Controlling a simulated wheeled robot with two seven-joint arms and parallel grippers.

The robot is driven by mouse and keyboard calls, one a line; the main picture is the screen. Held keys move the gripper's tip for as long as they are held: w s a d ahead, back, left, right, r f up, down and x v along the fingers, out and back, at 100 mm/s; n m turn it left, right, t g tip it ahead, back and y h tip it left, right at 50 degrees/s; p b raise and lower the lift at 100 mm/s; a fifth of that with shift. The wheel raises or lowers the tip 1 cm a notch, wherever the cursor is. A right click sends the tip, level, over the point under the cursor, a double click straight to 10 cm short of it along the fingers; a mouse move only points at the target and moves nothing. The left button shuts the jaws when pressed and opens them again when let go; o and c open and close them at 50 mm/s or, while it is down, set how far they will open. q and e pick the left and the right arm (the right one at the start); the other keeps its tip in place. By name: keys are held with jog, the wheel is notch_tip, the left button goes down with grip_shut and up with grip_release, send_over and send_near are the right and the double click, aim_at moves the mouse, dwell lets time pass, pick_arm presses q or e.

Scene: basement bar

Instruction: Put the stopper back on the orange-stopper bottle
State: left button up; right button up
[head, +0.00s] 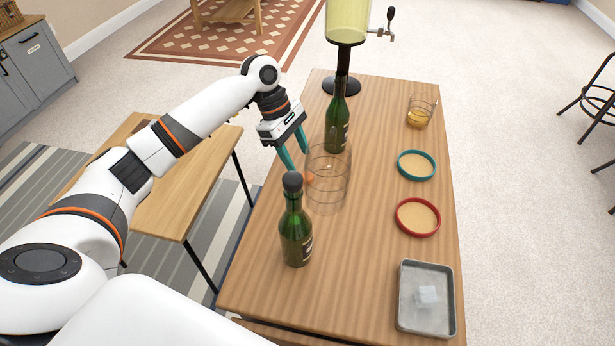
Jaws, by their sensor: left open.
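A small orange piece (309,178), which looks like the stopper, shows at the left side of a clear glass cylinder (329,195); I cannot tell whether it is inside or beside the glass. My left gripper (297,161) is open, its teal fingers pointing down just above and left of the orange piece. A green bottle (296,236) with a dark top stands upright in front of the glass. A second green bottle (336,127) stands upright behind the glass; its mouth overlaps the dispenser stand, and I see no orange on it. My right gripper is not in view.
On the wooden table (378,150) are a drink dispenser (347,20) at the back, a glass of amber drink (417,117), a teal-rimmed dish (417,153), a red-rimmed dish (417,203) and a metal tray (407,318) with ice. A lower bench (190,190) stands left.

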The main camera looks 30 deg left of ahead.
pick_arm(q)
jog(key=x, duration=0.5)
jog(key=shift+d, duration=0.1)
jog(key=c, duration=1)
